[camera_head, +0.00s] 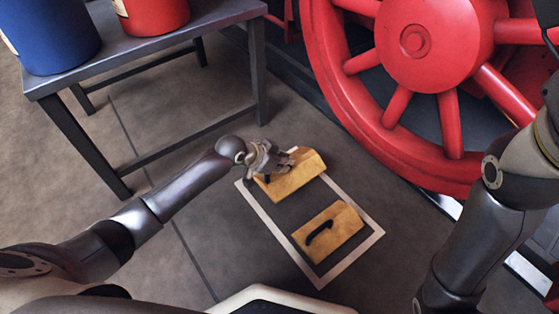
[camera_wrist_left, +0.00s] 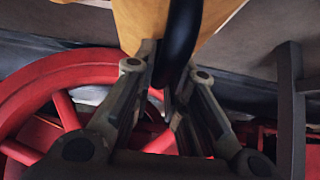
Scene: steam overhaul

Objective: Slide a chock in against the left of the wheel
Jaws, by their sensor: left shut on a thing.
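The big red wheel (camera_head: 430,62) stands at the upper right of the head view, and part of its rim shows in the left wrist view (camera_wrist_left: 35,92). One yellow wooden chock (camera_head: 296,180) is at the far end of a white-outlined floor rectangle. My left gripper (camera_head: 272,165) is shut on this chock's black handle, which shows between the fingers in the left wrist view (camera_wrist_left: 176,45). I cannot tell whether the chock touches the floor. A second yellow chock (camera_head: 340,222) with a black handle lies at the near end. My right gripper is out of view.
A dark metal table (camera_head: 185,45) with a blue container (camera_head: 50,40) and a red container (camera_head: 155,15) stands at the upper left, its legs near my left arm. A rail (camera_head: 525,270) runs under the wheel. Floor between the outline and wheel looks clear.

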